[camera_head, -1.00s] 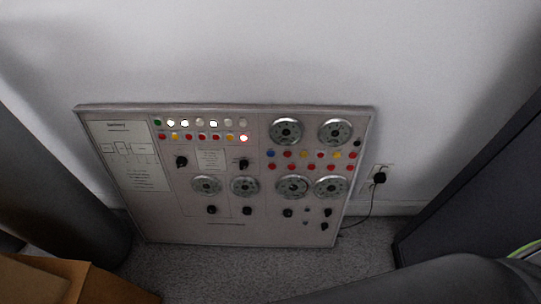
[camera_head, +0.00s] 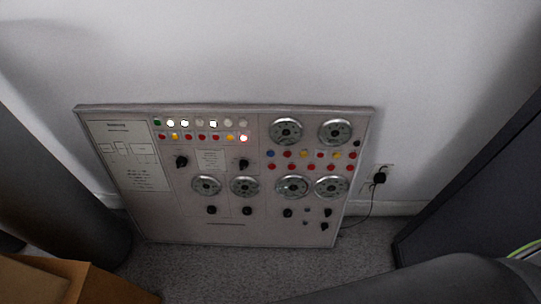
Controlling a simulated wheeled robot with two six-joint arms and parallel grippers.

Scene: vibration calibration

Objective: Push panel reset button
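The panel (camera_head: 225,235) is a light grey board that stands on the carpet and leans against the wall. Its upper left has a row of lamps (camera_head: 199,123), several of them lit white, with a green one at the left end. Blue, yellow and red buttons (camera_head: 304,155) sit between round dials (camera_head: 286,131) on the right half. I cannot tell which button is the reset button. Neither of my grippers is in view.
A black plug (camera_head: 379,178) sits in a wall socket to the right of the panel, with a cable running down. A dark cabinet (camera_head: 480,180) stands at right, a grey cylindrical shape (camera_head: 60,200) and a brown box (camera_head: 75,280) at left. Carpet (camera_head: 230,270) before the panel is clear.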

